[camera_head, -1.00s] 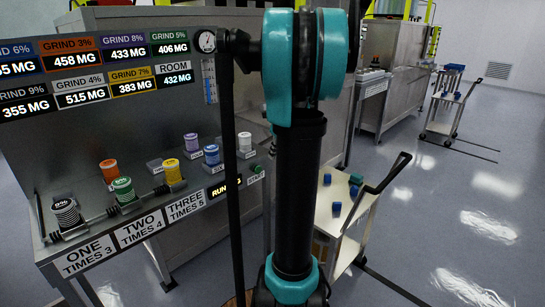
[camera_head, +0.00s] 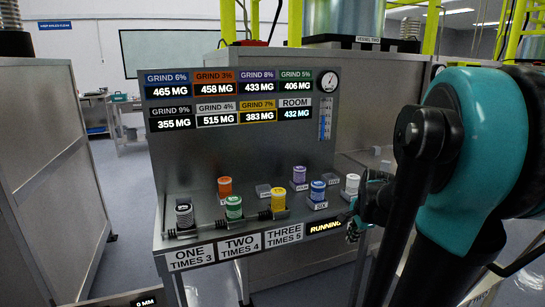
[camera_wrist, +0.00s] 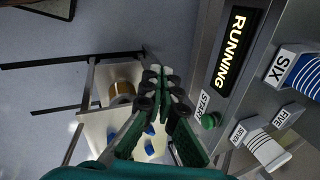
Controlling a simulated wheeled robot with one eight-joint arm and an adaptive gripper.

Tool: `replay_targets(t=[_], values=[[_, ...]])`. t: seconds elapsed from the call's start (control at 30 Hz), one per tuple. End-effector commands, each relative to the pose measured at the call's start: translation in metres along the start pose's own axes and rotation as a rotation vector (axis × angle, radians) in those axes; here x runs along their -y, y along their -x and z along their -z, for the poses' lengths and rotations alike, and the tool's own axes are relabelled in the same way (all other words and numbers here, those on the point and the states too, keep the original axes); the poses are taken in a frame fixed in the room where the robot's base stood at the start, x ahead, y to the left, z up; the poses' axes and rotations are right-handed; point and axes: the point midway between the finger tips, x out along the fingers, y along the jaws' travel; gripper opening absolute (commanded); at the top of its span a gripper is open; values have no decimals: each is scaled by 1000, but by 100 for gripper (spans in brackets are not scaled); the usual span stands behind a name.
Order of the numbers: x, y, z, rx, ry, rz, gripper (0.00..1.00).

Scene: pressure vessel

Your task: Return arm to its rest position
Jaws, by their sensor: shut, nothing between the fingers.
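My arm (camera_head: 455,165) fills the right side of the head view, its teal and black links folded close to the camera. My gripper (camera_wrist: 163,78) is shut and empty in the wrist view, its dark green fingers together in free air beside the bench edge. In the head view my gripper (camera_head: 360,212) is small and partly hidden by my arm, near the bench's right end. The green START button (camera_wrist: 211,120) is to the right of the fingers in the wrist view, apart from them. The lit RUNNING sign (camera_wrist: 237,47) shows above it.
The metal bench (camera_head: 185,262) carries colored spools, including orange (camera_head: 225,187), green (camera_head: 233,207) and yellow (camera_head: 278,199). A display panel (camera_head: 242,99) and a gauge (camera_head: 329,82) stand behind. A cart (camera_wrist: 98,132) with blue pieces is below my gripper. Open floor lies left of the cart.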

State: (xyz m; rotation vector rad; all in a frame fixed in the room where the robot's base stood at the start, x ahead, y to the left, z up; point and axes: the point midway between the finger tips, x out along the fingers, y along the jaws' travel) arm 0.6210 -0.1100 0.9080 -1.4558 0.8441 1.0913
Motion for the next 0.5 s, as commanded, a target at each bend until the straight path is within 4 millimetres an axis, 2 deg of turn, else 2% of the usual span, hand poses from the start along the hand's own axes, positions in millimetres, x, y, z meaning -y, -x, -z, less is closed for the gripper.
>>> replay_targets(t=[0.03,0.2,0.4,0.5], values=[[-14,-4,-15,-5,137,0,0],[-62,-16,-53,-29,639,-4,0],[-111,-29,-81,-55,1133,-13,0],[-127,-33,-88,-63,1287,-17,0]])
